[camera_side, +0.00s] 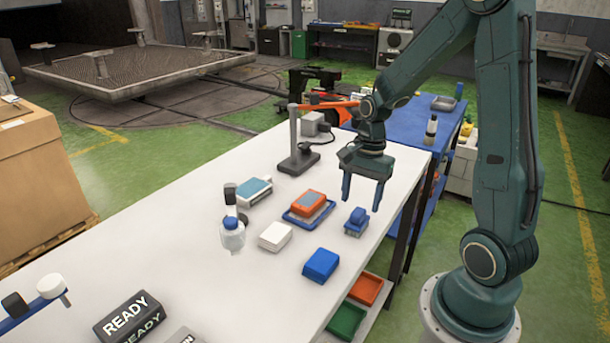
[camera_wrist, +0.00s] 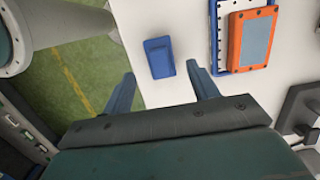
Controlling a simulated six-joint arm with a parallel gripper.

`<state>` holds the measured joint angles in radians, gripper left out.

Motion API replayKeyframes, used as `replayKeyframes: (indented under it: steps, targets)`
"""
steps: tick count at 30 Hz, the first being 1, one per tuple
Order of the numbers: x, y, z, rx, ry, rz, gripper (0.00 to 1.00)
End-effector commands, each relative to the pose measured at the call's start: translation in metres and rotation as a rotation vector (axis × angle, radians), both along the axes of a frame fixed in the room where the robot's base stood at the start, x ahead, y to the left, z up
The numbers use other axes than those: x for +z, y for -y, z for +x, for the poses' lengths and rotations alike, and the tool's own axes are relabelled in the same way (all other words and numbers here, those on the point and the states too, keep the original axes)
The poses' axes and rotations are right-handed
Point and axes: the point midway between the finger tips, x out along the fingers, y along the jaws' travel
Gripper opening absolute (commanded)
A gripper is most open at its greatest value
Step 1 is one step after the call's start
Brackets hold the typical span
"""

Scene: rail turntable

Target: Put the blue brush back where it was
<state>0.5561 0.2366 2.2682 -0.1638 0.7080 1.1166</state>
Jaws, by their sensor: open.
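The blue brush (camera_side: 356,222) stands on the white table near its right edge, with its blue back up and grey bristles below. In the wrist view the brush (camera_wrist: 158,57) lies roughly in line with the gap between my fingers, just beyond the fingertips. My gripper (camera_side: 362,201) points down above the brush. Its fingers are spread and nothing is between them. In the wrist view my gripper (camera_wrist: 161,73) also shows both fingers apart from the brush. Exact height above the brush is hard to tell.
Left of the brush is a blue tray (camera_side: 293,217) with an orange-framed device (camera_side: 308,202). A blue block (camera_side: 321,264), a white block (camera_side: 275,236) and a bottle (camera_side: 231,238) stand nearby. A grey stand (camera_side: 298,160) with an orange arm rises behind. The white table's (camera_side: 190,262) left part has free room.

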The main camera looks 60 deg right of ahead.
Motion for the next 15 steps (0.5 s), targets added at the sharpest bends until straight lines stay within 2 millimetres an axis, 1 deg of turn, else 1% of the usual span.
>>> replayKeyframes:
  steps: [1, 6, 12, 15]
  targets:
    - [0.009, 0.002, 0.001, -0.002, 0.006, -0.003, 0.59]
    - [0.034, 0.006, 0.001, -0.002, 0.005, -0.003, 0.59]
    - [0.053, 0.008, 0.000, -0.001, 0.002, -0.001, 0.59]
    - [0.057, 0.009, 0.000, -0.001, 0.002, -0.001, 0.59]
